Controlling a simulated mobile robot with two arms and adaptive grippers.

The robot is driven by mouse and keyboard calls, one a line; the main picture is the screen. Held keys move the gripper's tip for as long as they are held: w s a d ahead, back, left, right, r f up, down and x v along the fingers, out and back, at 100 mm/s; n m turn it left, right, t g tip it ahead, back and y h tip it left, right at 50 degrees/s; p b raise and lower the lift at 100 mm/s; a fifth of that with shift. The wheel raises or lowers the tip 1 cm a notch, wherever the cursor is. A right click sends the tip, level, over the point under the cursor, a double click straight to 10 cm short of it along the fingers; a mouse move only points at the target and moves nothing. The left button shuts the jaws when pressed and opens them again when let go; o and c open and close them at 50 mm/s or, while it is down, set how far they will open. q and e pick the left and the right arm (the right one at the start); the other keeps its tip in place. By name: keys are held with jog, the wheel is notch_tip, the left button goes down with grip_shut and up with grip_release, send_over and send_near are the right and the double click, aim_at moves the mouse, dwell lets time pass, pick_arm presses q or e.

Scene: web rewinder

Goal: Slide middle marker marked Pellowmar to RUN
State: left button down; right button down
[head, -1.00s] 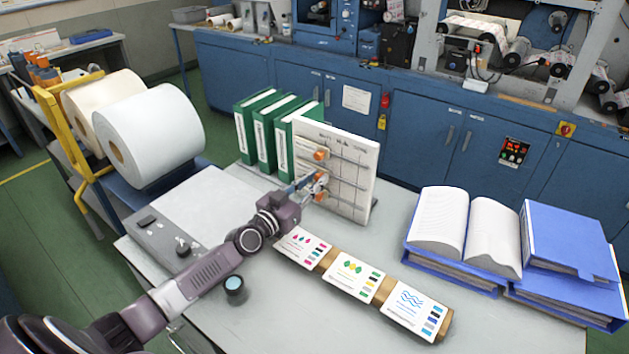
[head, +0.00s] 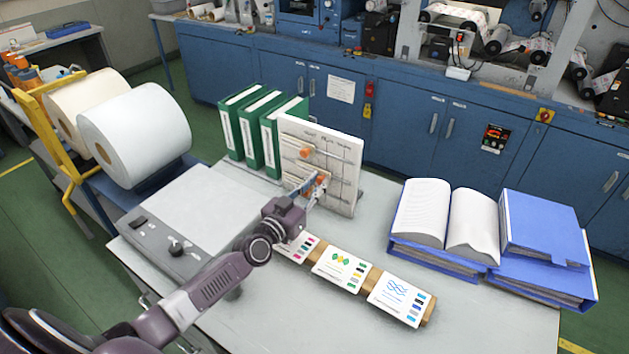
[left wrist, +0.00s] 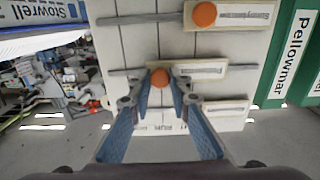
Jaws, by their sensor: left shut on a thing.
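A white upright board (head: 345,170) with several slot lines and orange-knobbed markers stands on the table. My left gripper (head: 317,187) is at its face, shut on the orange knob of the middle marker (left wrist: 160,78), which lies between the fingertips in the left wrist view. This marker's pale label (left wrist: 205,69) sits right of the knob there; its print is too small to read. The top marker (head: 306,153) is farther left on the board. The bottom marker (left wrist: 205,14) shows in the left wrist view. My right gripper is out of view.
Green binders (head: 250,125) stand behind the board's left side; one reads Pellowmar in the left wrist view (left wrist: 295,55). Sample cards (head: 342,270) lie in front. Blue binders and an open book (head: 425,210) lie right. Bare table lies between.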

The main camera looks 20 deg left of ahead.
pick_arm(q)
jog(key=c, duration=1.8)
grip_release()
jog(key=shift+s, duration=0.1)
jog(key=s+a, duration=0.1)
jog(key=s, duration=1)
jog(key=shift+s+a, duration=0.35)
jog(key=shift+s, duration=0.05)
jog(key=shift+r, duration=0.1)
